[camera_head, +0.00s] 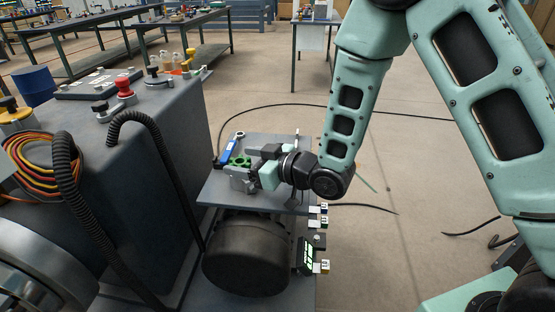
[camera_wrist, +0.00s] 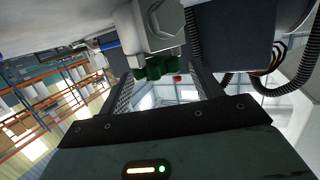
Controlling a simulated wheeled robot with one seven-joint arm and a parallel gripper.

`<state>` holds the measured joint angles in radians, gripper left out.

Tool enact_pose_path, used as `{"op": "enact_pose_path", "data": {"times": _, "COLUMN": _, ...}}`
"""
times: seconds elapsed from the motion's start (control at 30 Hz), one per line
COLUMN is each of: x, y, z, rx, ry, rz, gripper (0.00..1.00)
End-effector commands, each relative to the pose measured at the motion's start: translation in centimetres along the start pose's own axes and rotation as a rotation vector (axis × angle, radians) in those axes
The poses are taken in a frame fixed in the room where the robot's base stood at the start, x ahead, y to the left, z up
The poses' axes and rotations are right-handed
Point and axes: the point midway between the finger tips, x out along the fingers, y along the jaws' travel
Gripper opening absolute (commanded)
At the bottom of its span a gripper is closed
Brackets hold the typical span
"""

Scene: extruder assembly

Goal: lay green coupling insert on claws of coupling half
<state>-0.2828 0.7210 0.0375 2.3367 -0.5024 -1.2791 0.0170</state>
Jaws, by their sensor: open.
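The green coupling insert (camera_head: 240,161) sits at the top of the grey coupling half (camera_head: 238,181) on the small platform. In the wrist view, which looks upside down, the green insert (camera_wrist: 153,69) lies against the end of the grey coupling half (camera_wrist: 157,27). They appear to touch; how fully the insert sits between the claws is hard to tell. My gripper (camera_head: 254,161) is level with the insert, coming from the right. In the wrist view its two fingers stand apart on either side of the insert, with a visible gap, and hold nothing.
A blue tool (camera_head: 228,150) and a ring-ended tool (camera_head: 239,135) lie on the platform (camera_head: 215,193) behind the coupling. A dark motor (camera_head: 245,255) is below it. A grey cabinet (camera_head: 165,130) with a red button (camera_head: 124,88) and black hoses stands close on the left.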

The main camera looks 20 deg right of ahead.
Motion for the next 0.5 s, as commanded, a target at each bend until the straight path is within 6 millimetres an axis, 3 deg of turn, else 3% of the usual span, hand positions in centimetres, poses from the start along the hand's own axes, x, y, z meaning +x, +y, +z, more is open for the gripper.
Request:
{"op": "enact_pose_path", "data": {"times": 0.1, "x": -3.1, "y": 0.1, "z": 0.6, "rx": 0.007, "ry": -0.007, "rz": 0.004, "gripper": 0.65}}
{"op": "enact_pose_path", "data": {"times": 0.3, "x": -7.7, "y": 0.1, "z": -0.5, "rx": 0.008, "ry": -0.005, "rz": 0.004, "gripper": 0.65}}
{"op": "enact_pose_path", "data": {"times": 0.4, "x": -9.4, "y": 0.1, "z": -0.7, "rx": 0.008, "ry": -0.003, "rz": 0.003, "gripper": 0.65}}
{"op": "enact_pose_path", "data": {"times": 0.5, "x": -9.5, "y": 0.2, "z": -0.8, "rx": 0.006, "ry": -0.001, "rz": 0.0, "gripper": 0.65}}
